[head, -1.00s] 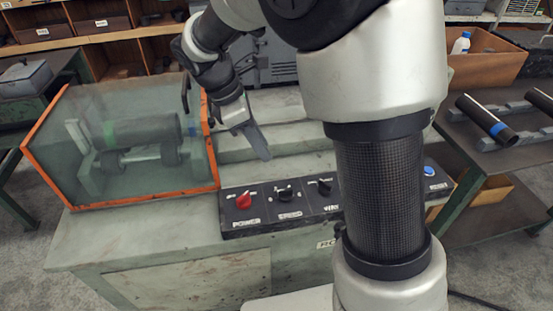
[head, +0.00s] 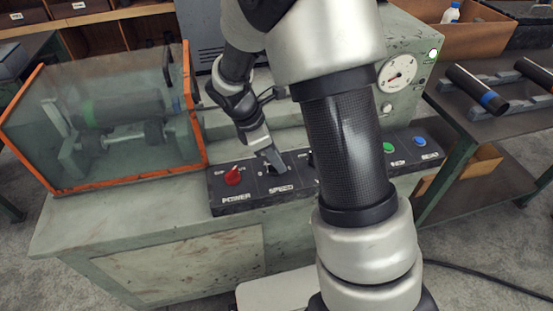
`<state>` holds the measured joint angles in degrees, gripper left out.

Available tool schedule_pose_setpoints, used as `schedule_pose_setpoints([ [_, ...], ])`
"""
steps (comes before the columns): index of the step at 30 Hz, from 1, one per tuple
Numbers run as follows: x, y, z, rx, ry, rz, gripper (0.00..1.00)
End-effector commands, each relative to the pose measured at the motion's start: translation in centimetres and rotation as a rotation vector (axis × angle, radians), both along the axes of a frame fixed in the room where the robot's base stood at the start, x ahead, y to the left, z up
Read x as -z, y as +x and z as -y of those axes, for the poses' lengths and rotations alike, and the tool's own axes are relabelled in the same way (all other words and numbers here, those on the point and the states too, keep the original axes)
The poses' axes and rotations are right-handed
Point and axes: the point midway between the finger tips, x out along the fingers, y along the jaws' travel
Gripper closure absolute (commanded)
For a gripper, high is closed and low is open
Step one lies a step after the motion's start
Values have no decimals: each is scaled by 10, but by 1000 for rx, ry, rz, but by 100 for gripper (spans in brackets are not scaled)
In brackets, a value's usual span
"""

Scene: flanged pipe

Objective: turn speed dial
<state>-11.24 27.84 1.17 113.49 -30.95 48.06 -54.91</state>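The black control panel (head: 222,207) lies along the front of the grey-green machine bench. The speed dial (head: 268,171), a small black knob, sits above the "SPEED" label, just right of the red power knob (head: 232,176). My gripper (head: 276,162) points down at the speed dial, with its fingertips at or just above it, and hides part of it. Contact cannot be made out. The fingers show nearly edge-on, so I cannot see a gap between them.
A clear guard box with an orange frame (head: 108,180) stands left of the panel. My arm covers the panel's middle, including most of the third dial. Green (head: 389,147) and blue (head: 419,141) buttons show to the right. A round gauge (head: 397,75) stands behind; a pipe rack (head: 480,90) is far right.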

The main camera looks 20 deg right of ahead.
Motion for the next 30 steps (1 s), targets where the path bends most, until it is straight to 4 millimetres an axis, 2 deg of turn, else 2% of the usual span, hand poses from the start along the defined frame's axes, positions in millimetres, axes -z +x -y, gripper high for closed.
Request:
schedule_pose_setpoints([
  [9, 2, 0, 1, 1, 0, -1, 74],
  [14, 2, 0, 1, 1, 0, -1, 100],
  [23, 2, 0, 1, 16, 0, -1, 100],
  [30, 0, -1, 1, 115, -1, -2, 100],
])
